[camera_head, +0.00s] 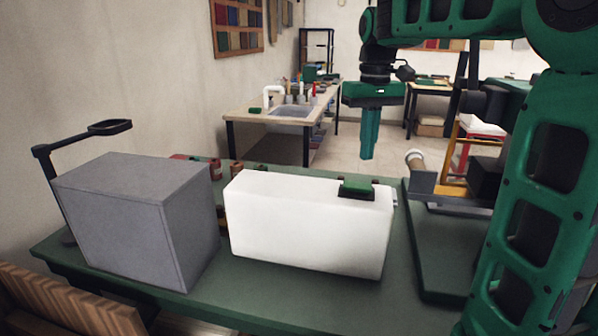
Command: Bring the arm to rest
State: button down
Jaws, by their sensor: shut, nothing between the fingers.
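My gripper (368,150) hangs from my green arm at the upper right of the head view. It points down, its green fingers closed together with nothing between them. It is in the air above the back of the green-topped table (210,284), behind the white block (300,228) in the picture. It looks apart from everything around it. My arm's large green links cover the right side of the view and hide part of what is behind them.
A grey box (135,220) stands on the table's left, beside a dark stand (95,138). A small green-and-black piece (357,188) lies on the white block. Reddish spools (215,168) stand behind. A dark machine (485,180) is at right. A sink bench (285,112) stands farther back.

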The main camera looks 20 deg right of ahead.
jog(key=s+f+m, duration=0.2)
jog(key=s+f, duration=0.4)
jog(key=s, duration=0.3)
jog(key=s+d+f+m, duration=0.1)
jog(key=s+f, duration=0.5)
jog(key=s, duration=0.3)
jog(key=s+d+f+m, duration=0.1)
jog(key=s+f+m, duration=0.1)
jog(key=s+f, duration=0.4)
jog(key=s, duration=0.3)
jog(key=shift+d+m, duration=0.2)
jog(key=shift+m, duration=0.1)
